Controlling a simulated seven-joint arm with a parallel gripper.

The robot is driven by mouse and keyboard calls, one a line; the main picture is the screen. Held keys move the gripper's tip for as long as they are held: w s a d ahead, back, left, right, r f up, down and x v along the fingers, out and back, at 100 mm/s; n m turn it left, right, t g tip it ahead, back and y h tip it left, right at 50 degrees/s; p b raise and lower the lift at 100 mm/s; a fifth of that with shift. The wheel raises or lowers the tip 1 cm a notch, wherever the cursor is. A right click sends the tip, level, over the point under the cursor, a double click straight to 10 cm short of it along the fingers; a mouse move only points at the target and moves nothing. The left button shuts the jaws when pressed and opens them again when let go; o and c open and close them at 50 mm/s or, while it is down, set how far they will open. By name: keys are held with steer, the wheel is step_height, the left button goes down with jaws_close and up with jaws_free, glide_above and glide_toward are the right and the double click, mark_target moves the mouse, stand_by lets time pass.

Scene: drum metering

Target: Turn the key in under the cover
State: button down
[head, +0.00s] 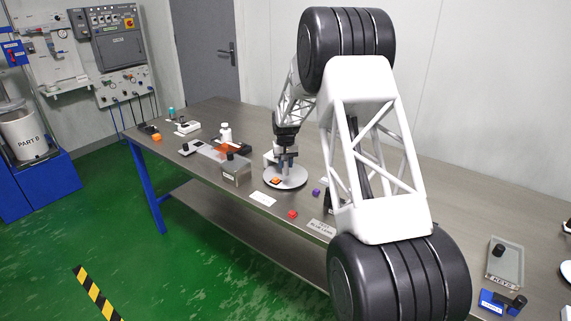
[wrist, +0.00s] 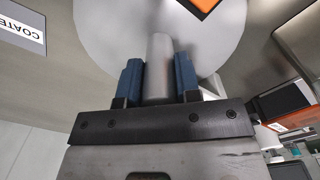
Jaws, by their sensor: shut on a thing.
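My gripper (head: 287,160) is low over a round white disc (head: 294,183) on the bench. In the wrist view its two blue fingers (wrist: 158,82) are shut on a smooth grey cylinder (wrist: 159,58), one finger on each side. The disc (wrist: 95,35) lies beyond the cylinder; I cannot tell whether the two touch. An orange-edged dark square (wrist: 205,4) lies on the disc; it shows as an orange block (head: 275,181) in the head view. A clear box with a dark knob (head: 237,171) stands left of the disc. I cannot make out a key or tell which piece is the cover.
A translucent orange piece (head: 228,149) and a white bottle (head: 226,133) stand left of my gripper. A red block (head: 292,214), a purple block (head: 316,192) and a white card (head: 262,199) lie near the front edge. A tray (head: 505,264) and blue device (head: 493,300) are far right.

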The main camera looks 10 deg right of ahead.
steer(key=shift+m, duration=12.1)
steer(key=c, duration=0.8)
jaws_free()
